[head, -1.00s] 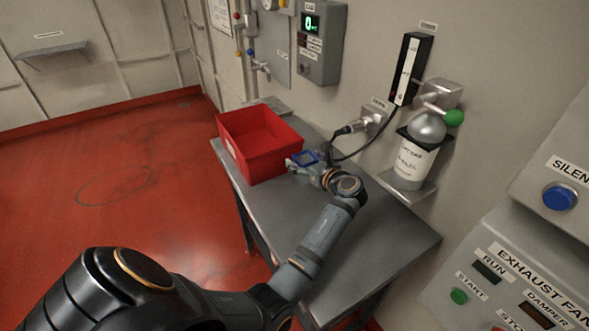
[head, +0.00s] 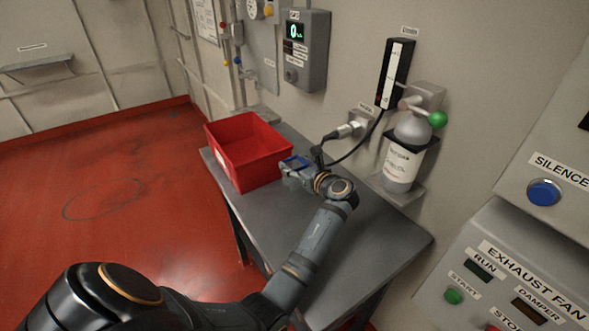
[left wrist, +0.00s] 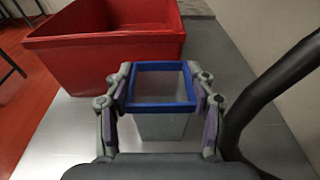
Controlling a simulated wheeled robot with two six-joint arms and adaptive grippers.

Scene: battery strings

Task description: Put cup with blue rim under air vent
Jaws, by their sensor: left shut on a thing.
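The cup with the blue rim (left wrist: 162,124) is square-mouthed, grey and looks upright in the left wrist view. In the head view its blue rim (head: 294,161) shows just right of the red bin. My left gripper (head: 292,172) is shut on the cup, with a finger on each side of it, also seen in the left wrist view (left wrist: 160,108). I cannot tell whether the cup's base touches the table. No air vent is clearly identifiable, though a wall fitting (head: 362,124) with a black hose is behind the gripper. My right gripper is not in view.
The red bin (head: 228,158) stands on the grey table (head: 375,228), close to the cup. A black hose (left wrist: 250,105) runs close on the right in the left wrist view. A gas bottle (head: 403,160) is on the wall to the right. The table's near right part is clear.

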